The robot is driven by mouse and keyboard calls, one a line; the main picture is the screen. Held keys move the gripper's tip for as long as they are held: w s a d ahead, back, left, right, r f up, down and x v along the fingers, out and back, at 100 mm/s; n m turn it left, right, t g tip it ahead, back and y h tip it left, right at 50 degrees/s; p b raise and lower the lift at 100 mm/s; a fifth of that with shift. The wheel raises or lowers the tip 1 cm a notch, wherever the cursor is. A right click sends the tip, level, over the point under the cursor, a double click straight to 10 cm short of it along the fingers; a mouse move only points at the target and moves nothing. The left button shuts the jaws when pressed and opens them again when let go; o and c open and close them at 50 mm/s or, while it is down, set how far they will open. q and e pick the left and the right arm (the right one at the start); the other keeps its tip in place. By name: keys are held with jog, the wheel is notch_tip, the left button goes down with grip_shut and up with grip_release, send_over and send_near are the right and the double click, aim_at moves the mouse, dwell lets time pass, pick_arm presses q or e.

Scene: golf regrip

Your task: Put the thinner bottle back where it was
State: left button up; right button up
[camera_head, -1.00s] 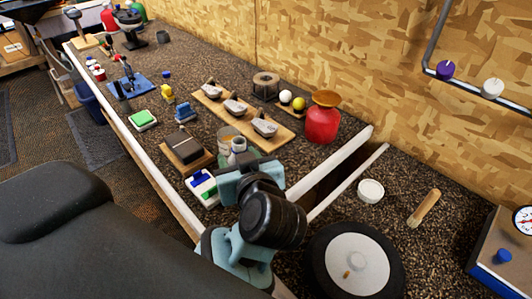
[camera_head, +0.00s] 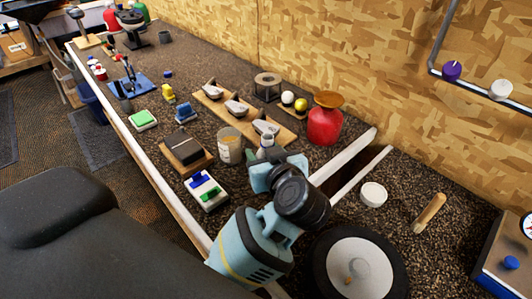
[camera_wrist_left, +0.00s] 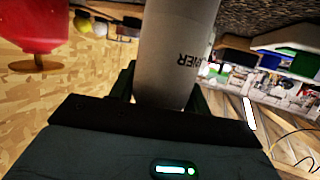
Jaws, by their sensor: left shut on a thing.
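The thinner bottle is a pale grey bottle (camera_wrist_left: 178,45) with dark lettering, only partly readable, in the left wrist view. My left gripper (camera_wrist_left: 160,98) is shut on it. My right gripper is not in view.
A red flask (camera_head: 326,122) stands right of the board. A white-and-blue box (camera_head: 206,190) and a dark block on wood (camera_head: 184,148) lie left of the jar. A gap in the bench, a white lid (camera_head: 373,194) and a large disc (camera_head: 355,265) are to the right.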

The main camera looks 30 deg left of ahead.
pick_arm(q)
jog(key=shift+f, duration=0.1)
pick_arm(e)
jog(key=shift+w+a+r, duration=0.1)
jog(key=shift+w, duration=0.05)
pick_arm(q)
jog(key=o, duration=1.1)
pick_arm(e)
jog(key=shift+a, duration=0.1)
